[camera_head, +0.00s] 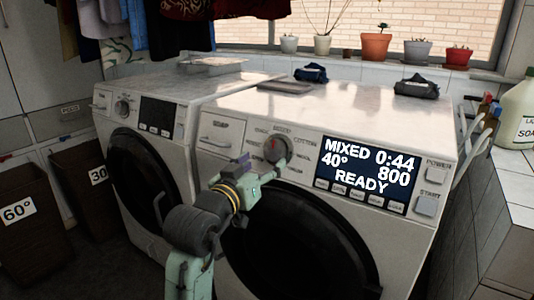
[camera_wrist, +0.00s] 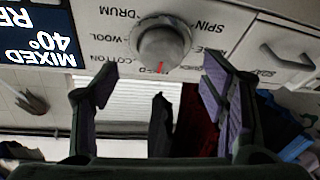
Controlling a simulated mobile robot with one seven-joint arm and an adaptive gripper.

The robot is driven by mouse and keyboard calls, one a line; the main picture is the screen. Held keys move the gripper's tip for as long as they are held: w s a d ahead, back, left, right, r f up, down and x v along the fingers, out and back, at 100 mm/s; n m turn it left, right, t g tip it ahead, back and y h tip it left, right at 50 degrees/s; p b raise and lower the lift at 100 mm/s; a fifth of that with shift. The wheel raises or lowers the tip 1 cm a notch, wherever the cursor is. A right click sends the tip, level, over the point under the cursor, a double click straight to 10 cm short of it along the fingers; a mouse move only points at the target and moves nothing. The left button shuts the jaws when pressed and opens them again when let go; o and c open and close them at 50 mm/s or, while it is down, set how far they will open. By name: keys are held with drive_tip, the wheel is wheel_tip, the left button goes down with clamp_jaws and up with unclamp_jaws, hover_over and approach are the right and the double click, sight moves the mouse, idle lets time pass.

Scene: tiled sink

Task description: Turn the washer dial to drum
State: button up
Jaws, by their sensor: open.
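The washer dial (camera_head: 277,149) is a round grey knob on the right machine's front, between its drawer and display. It also shows in the wrist view (camera_wrist: 163,44), upside down, with a red mark pointing down at a partly hidden label. Labels around it there include DRUM, WOOL, COTTON and SPIN. The display (camera_head: 367,173) reads MIXED, 40°, 0:44, 800, READY. My gripper (camera_head: 259,170) is open in front of the dial. In the wrist view its fingers (camera_wrist: 158,66) are spread to either side of the dial's lower part, with nothing held. Whether they touch it is unclear.
A second washer (camera_head: 145,135) stands to the left. The right washer's dark round door (camera_head: 300,245) lies below my gripper. POWER (camera_head: 437,170) and START (camera_head: 425,205) buttons sit right of the display. Small dark cloth items lie on the washer top.

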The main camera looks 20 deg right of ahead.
sight(273, 153)
drive_tip(key=shift+p+x, duration=0.35)
drive_tip(key=shift+x, duration=2.45)
drive_tip(key=shift+a, duration=0.1)
drive_tip(key=shift+c, duration=0.3)
drive_tip(key=c, duration=1.1)
